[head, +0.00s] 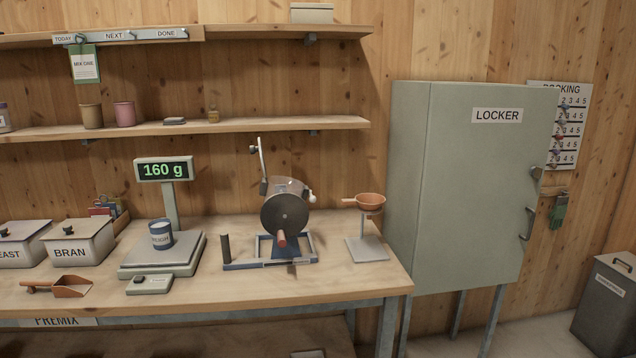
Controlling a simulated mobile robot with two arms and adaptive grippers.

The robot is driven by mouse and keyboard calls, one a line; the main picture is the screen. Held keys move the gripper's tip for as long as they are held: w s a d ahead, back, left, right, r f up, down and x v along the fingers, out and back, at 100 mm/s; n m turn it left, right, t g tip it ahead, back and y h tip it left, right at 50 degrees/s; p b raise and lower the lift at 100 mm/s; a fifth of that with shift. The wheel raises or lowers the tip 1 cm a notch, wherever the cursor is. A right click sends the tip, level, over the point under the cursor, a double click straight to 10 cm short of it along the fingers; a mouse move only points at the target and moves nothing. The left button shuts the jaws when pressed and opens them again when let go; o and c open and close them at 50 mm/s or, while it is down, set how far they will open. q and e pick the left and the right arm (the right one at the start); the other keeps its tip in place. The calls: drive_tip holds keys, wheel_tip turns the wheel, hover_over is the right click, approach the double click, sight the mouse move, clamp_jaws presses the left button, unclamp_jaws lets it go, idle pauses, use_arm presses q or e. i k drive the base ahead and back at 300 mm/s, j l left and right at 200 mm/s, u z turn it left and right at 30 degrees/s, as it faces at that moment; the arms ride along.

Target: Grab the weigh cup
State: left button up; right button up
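The weigh cup (161,235) appears to be the small dark blue cup with a pale label, too small to read for certain. It stands upright on the plate of the scale (180,256), left of the middle of the workbench. The scale's raised display (163,169) reads 160 g in green. Neither of my grippers shows in the head view.
A hand-cranked mixer drum (285,214) stands right of the scale, with a dark upright post (225,248) between. An orange scoop (70,287) and the BRAN bin (78,243) are to the left. A small grey box (149,284) lies in front of the scale.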

sight(161, 233)
drive_tip(key=i+j, duration=0.1)
drive_tip(key=j, duration=0.4)
drive_tip(key=j+z, duration=0.1)
drive_tip(key=j, duration=0.45)
drive_tip(key=i+j, duration=0.15)
drive_tip(key=j, duration=0.35)
